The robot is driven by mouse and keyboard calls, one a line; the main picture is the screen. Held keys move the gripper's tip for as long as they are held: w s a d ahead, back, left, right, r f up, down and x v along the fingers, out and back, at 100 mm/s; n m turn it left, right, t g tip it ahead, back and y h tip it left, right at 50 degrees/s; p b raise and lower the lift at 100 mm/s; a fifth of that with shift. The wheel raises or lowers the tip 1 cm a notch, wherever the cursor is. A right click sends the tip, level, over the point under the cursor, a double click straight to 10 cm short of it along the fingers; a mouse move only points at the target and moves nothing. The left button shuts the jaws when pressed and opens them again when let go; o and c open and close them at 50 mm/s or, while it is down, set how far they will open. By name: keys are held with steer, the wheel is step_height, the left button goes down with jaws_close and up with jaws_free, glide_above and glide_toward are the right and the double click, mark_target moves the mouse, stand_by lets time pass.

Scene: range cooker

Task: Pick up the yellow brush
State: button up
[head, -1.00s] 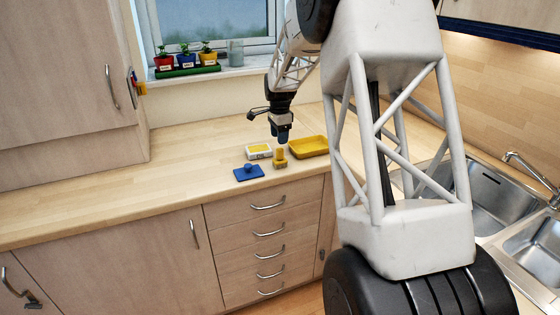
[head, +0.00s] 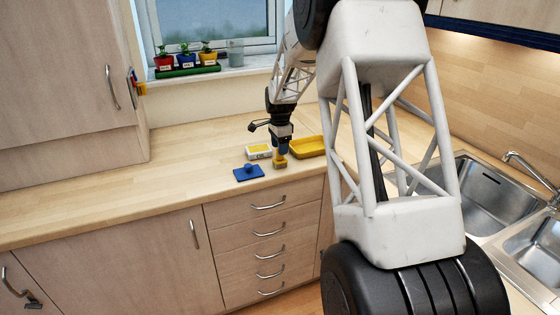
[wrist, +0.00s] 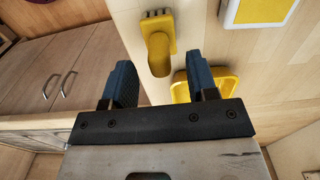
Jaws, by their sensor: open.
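The yellow brush (head: 280,162) stands on the wooden worktop near its front edge. In the wrist view the brush (wrist: 159,52) shows beyond my fingertips, between their lines, with its handle end toward me. My gripper (head: 282,147) is open and points down just over the brush, hiding its upper part in the head view. In the wrist view the two dark blue fingers of my gripper (wrist: 160,62) are well apart with nothing held. I cannot tell whether the fingertips have reached the handle's height.
A yellow tray (head: 308,154) lies right of the brush, close to one finger in the wrist view. A white-and-yellow box (head: 258,152) is behind left, and a blue board with a knob (head: 249,173) is left. The worktop (head: 170,170) farther left is clear.

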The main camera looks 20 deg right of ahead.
mark_target(280, 157)
steer(key=shift+f, duration=1.7)
jaws_close()
